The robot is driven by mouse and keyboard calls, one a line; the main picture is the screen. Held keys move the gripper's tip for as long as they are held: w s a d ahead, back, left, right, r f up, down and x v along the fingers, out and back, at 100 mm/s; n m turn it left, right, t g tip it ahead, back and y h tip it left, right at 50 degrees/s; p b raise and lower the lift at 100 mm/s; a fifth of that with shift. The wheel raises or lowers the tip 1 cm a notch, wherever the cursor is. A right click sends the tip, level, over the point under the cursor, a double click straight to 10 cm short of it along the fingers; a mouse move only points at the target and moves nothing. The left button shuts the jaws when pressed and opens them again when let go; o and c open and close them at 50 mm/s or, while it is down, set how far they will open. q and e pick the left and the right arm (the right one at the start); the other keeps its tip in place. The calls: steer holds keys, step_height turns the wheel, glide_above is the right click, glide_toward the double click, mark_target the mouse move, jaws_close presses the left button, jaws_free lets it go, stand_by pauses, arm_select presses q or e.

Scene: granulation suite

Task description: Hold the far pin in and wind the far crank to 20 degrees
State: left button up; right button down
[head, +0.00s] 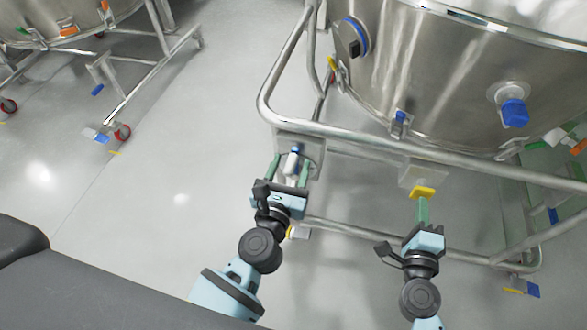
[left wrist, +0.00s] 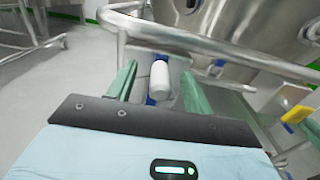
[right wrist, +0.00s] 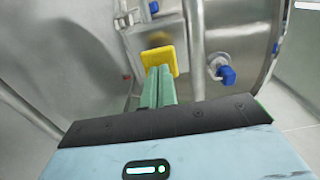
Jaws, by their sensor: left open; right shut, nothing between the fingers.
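The crank shows as a white cylindrical grip with blue ends (head: 292,162) on a grey plate under the vessel's rail. In the left wrist view the white grip (left wrist: 160,77) lies between the fingers of my open left gripper (head: 288,166), with gaps at the sides. The pin's yellow head (head: 423,193) sits below a second plate to the right; it also shows in the right wrist view (right wrist: 172,53). My right gripper (head: 422,203) is shut and empty, its fingertips against or just before the yellow head. The pin's shaft is hidden, and I cannot read the crank's angle.
A bent steel rail (head: 350,133) runs just above both grippers. The large steel vessel (head: 440,75) stands behind it, with a blue-capped port (head: 514,112). Another wheeled frame (head: 150,75) stands at the upper left. The floor (head: 160,180) left of my left arm is clear.

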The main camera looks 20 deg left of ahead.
arm_select(q)
jaws_close()
arm_select(e)
steer(key=w, duration=0.3)
stand_by(0.7)
